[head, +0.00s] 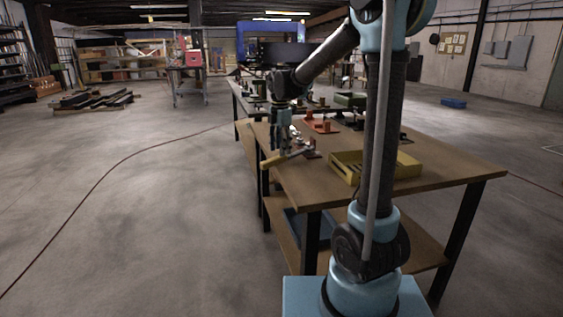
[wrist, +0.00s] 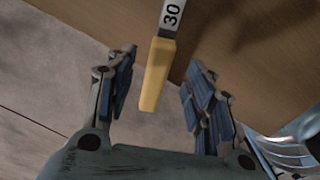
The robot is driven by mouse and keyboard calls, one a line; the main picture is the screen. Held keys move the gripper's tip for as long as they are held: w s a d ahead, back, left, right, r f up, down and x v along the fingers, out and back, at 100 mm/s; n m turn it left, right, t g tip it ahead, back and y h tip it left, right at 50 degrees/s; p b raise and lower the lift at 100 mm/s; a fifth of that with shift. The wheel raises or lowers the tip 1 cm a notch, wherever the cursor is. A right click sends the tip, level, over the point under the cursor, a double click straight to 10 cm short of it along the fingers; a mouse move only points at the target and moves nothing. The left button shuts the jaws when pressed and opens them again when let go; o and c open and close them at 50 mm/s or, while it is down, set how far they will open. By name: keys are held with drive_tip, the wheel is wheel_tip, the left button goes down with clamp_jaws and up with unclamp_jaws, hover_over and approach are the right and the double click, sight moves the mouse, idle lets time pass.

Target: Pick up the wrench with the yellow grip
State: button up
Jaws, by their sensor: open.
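The wrench has a yellow grip and a metal shank marked "30". In the wrist view its yellow grip (wrist: 157,74) lies between my open gripper's (wrist: 158,92) blue-padded fingers, with a gap on each side. The grip reaches past the table edge, over the floor. In the head view the yellow grip (head: 283,159) sticks out at the table's left edge, and my gripper (head: 279,147) is right at it, pointing down. The wrench's far end is partly hidden behind my fingers in the head view.
The wooden table (head: 438,177) carries a yellow tray (head: 345,168) to the right of the wrench. Red and green items stand farther back on it. A shiny metal object (wrist: 290,150) shows at the wrist view's lower right.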

drive_tip(key=f, duration=0.4)
drive_tip(key=shift+w+d+f, duration=0.15)
drive_tip(key=shift+w+f, duration=0.1)
drive_tip(key=shift+f, duration=0.15)
clamp_jaws()
